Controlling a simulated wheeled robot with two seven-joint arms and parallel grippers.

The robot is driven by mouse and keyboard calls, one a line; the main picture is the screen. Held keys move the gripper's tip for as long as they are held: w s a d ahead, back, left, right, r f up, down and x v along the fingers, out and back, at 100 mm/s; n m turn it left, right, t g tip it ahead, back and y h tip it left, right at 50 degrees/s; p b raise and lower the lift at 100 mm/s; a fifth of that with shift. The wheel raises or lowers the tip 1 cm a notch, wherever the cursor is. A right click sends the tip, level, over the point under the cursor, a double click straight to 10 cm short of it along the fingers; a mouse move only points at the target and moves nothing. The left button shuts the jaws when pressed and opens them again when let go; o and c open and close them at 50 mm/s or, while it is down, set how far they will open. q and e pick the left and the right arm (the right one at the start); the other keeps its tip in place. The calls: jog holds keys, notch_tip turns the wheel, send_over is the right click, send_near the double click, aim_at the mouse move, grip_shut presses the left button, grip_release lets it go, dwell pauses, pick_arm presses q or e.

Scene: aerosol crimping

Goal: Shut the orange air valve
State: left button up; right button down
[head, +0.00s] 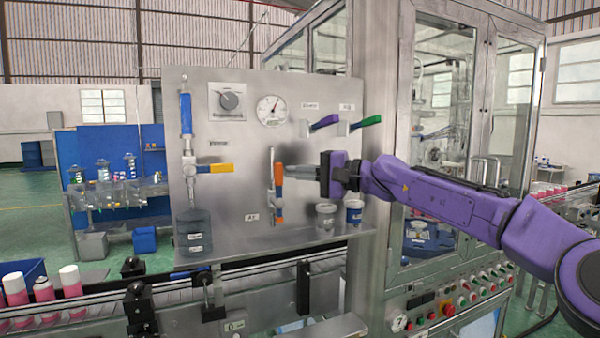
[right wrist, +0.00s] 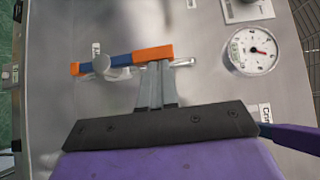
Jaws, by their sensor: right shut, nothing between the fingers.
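The orange air valve (head: 278,174) is on the steel panel, and its handle points up, in line with the vertical pipe. My left gripper is not in view.
A yellow-handled valve (head: 215,168) sits left on the panel (head: 235,135). A gauge (head: 271,110) and purple (head: 325,122) and green (head: 366,122) levers are above. A glass-doored cabinet is at right.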

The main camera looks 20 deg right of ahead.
jog(key=shift+a+r+h+p, duration=0.2)
jog(key=shift+a+h+p, duration=0.05)
jog(key=shift+h+p, duration=0.1)
jog(key=shift+a+r+n+p, duration=0.1)
jog(key=shift+a+n+p, duration=0.05)
jog(key=shift+n+p, duration=0.25)
jog(key=shift+s+a+r+p, duration=0.1)
jog(key=shift+a+r+p, duration=0.2)
jog(key=shift+a+p, duration=0.55)
jog(key=a+f+n+g+h+p, duration=0.1)
jog(key=a+f+p, duration=0.3)
jog(key=a, duration=0.4)
jog(key=shift+s+a+f+n+g+h+p, duration=0.35)
jog(key=shift+n+h+p, duration=0.2)
jog(key=shift+h, duration=0.1)
